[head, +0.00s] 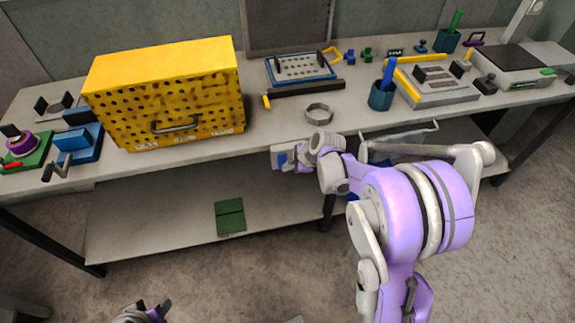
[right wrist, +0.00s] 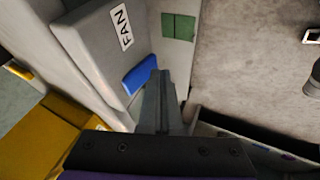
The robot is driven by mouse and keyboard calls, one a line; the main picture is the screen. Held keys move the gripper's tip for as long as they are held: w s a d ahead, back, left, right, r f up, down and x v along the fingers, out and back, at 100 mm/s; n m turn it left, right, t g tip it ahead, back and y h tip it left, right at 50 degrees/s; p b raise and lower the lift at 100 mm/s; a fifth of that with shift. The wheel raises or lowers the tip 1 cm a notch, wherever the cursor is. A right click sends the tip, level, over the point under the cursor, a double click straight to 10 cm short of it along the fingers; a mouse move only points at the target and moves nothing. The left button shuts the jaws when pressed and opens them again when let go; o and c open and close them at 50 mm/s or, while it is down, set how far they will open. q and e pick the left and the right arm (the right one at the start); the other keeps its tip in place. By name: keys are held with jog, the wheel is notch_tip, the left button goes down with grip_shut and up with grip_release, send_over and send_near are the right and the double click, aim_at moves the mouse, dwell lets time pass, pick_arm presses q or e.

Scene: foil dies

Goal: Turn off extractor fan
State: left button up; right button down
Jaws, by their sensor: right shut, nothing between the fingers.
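A grey box labelled FAN (right wrist: 88,44) carries a blue switch paddle (right wrist: 139,74) in the right wrist view. In the head view the box (head: 279,158) sits at the table's front edge, partly hidden by my right arm. My right gripper (right wrist: 161,76) is shut and empty. Its fingertips are right beside the paddle's right end and overlap it slightly in the picture; I cannot tell whether they touch. My left gripper (head: 148,310) is at the bottom edge of the head view, cut off, so its opening is unclear.
A yellow perforated case (head: 190,75) stands on the table left of the box. A metal ring (head: 319,114) and a blue cup (head: 381,96) are on the tabletop. A green two-part item (head: 230,217) is on the lower shelf, which is otherwise mostly bare.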

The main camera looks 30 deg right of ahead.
jog(key=shift+w, duration=0.2)
jog(key=shift+w+d+f+t+b, duration=0.1)
jog(key=shift+w+f+t+b, duration=0.1)
jog(key=shift+t+b, duration=0.2)
jog(key=shift+r, duration=0.15)
jog(key=shift+r+p, duration=0.6)
jog(key=shift+r, duration=0.15)
